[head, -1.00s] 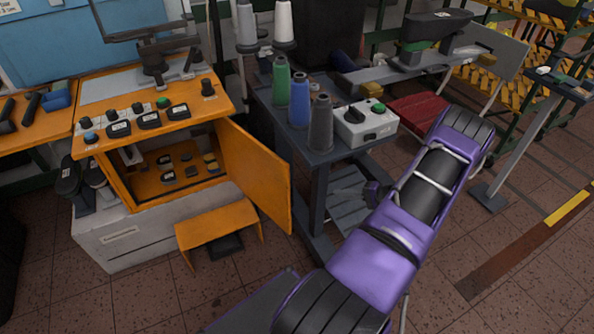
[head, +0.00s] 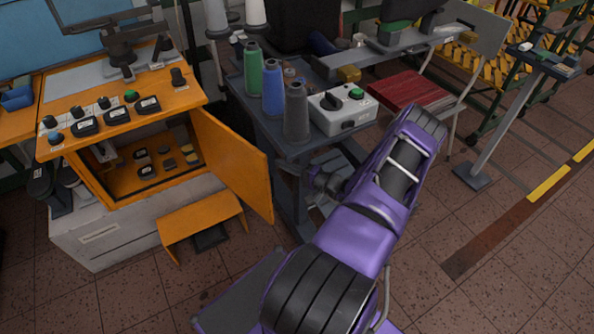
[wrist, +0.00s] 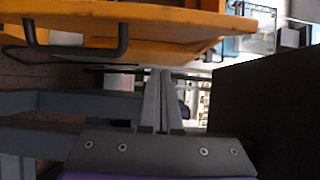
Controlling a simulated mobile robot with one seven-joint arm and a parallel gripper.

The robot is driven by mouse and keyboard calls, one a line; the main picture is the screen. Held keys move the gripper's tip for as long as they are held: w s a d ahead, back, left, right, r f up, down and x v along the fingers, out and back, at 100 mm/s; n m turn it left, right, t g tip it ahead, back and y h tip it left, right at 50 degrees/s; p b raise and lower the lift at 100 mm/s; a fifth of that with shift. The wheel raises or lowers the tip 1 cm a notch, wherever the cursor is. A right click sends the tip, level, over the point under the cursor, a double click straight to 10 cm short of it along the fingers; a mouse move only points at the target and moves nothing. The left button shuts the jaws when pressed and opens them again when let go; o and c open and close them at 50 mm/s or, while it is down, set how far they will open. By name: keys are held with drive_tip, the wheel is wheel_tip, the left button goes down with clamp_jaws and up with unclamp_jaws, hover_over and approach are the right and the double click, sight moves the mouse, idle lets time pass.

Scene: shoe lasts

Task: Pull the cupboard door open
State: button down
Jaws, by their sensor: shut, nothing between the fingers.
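The orange cupboard door (head: 232,165) stands open, swung out from the right side of the orange cabinet (head: 75,160). The cabinet's inside is exposed, with several small dark and yellowish pieces on its floor. My gripper (head: 318,182) is to the right of the door in the head view, beside the dark table's legs, and its fingertips are hard to make out there. In the wrist view my gripper's fingers (wrist: 160,100) are together and empty. An orange panel (wrist: 165,25) with a dark bar handle (wrist: 122,42) lies above them, apart from the fingers.
A dark table (head: 305,150) with thread cones (head: 272,92) and a white control box (head: 343,110) stands right of the door, close to my arm. A small orange step (head: 202,220) sits in front of the cabinet. Tiled floor (head: 480,290) is free at the right.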

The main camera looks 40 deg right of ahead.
drive_tip(key=shift+w+a, duration=0.2)
drive_tip(key=shift+a, duration=0.55)
drive_tip(key=shift+w+a, duration=0.2)
drive_tip(key=shift+a, duration=0.5)
drive_tip(key=shift+w+a, duration=0.2)
drive_tip(key=shift+a, duration=0.55)
